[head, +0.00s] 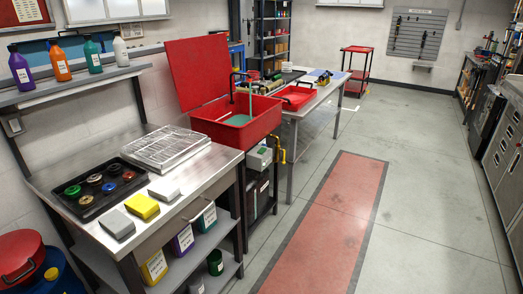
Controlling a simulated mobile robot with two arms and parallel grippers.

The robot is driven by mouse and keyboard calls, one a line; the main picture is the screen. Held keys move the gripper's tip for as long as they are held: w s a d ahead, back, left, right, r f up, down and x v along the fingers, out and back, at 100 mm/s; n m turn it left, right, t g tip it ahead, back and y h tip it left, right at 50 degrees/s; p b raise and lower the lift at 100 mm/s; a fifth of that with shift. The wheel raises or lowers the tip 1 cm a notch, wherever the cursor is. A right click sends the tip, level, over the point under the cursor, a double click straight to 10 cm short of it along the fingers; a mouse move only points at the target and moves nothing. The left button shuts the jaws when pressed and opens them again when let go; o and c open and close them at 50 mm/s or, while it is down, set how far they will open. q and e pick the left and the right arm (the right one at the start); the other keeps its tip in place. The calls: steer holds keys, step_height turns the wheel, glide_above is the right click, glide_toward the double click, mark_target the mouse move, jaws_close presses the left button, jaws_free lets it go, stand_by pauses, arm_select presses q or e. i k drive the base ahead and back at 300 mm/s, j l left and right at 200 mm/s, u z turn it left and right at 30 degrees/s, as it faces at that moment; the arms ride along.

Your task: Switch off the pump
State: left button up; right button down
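A red parts-washer basin (238,122) with its red lid (197,72) raised stands between the steel bench and a long table. A dark hose or spout rises over the basin, and greenish liquid or surface shows inside. A grey box (259,158) with a small green patch sits under the basin's front, beside a yellow pipe (282,150). I cannot tell whether this box is the pump or its switch, nor whether anything is running. Neither of my grippers is in view.
The near steel bench (75,228) holds a black tray (98,190) of coloured caps, a wire rack (165,148) and several blocks. A red-lidded drum (22,256) stands at the lower left. The floor with its red strip (325,230) is clear in front of the benches.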

mark_target(260, 151)
steer(key=i+l+u, duration=0.1)
steer(key=u, duration=0.3)
steer(key=i+l+u, duration=0.15)
steer(key=u, duration=0.25)
steer(key=i+l+u, duration=0.1)
steer(key=l, duration=0.25)
steer(key=i+l+u, duration=0.1)
steer(key=i+l, duration=0.15)
steer(key=l, duration=0.15)
steer(key=i+l+u, duration=0.1)
steer(key=l, duration=0.3)
steer(key=i+l+u, duration=0.1)
steer(key=l, duration=0.3)
steer(key=i+l+u, duration=0.1)
steer(key=i+l, duration=0.15)
steer(key=l, duration=0.2)
steer(key=i+l, duration=0.1)
steer(key=l, duration=0.25)
steer(key=i+l, duration=0.1)
steer(key=l, duration=0.3)
